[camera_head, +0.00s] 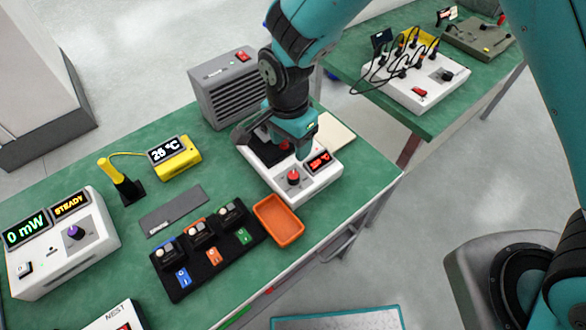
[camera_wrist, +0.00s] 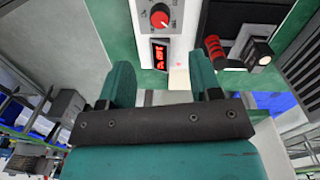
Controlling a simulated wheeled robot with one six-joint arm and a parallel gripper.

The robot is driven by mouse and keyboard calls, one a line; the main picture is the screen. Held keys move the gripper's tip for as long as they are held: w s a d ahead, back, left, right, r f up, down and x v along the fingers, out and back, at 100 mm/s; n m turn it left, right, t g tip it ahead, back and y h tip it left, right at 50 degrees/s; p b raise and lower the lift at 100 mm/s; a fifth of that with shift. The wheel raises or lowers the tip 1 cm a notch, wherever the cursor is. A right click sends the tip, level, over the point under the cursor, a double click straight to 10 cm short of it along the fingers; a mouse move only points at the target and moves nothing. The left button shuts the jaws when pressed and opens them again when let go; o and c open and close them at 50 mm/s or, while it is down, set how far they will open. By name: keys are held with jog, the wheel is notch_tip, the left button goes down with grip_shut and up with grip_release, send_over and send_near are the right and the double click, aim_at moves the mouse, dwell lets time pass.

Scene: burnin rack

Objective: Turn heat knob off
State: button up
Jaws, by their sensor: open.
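The heat knob (camera_head: 293,176) is a red dial on the front of a white heater unit (camera_head: 268,189), beside a red-lit display (camera_head: 318,162). In the wrist view the red knob (camera_wrist: 159,17) shows at the top, with a pointer and scale marks around it, and the display (camera_wrist: 160,56) just below it. My gripper (camera_head: 303,150) is over the unit, close behind the display, apart from the knob. In the wrist view its two teal fingers (camera_wrist: 163,85) are spread with nothing between them. The display digits are hard to read.
A grey fan-like box (camera_head: 222,88) stands behind the unit. An orange tray (camera_head: 278,220) lies in front of it, next to a black holder (camera_head: 207,262) with several modules. A white meter (camera_head: 62,262) with a purple knob and a yellow thermometer (camera_head: 176,158) stand at left.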

aim_at(293, 175)
jog(key=f+p, duration=0.1)
jog(key=f, duration=1)
jog(key=shift+s+d+p, duration=0.2)
jog(key=shift+p, duration=0.15)
jog(key=c, duration=0.9)
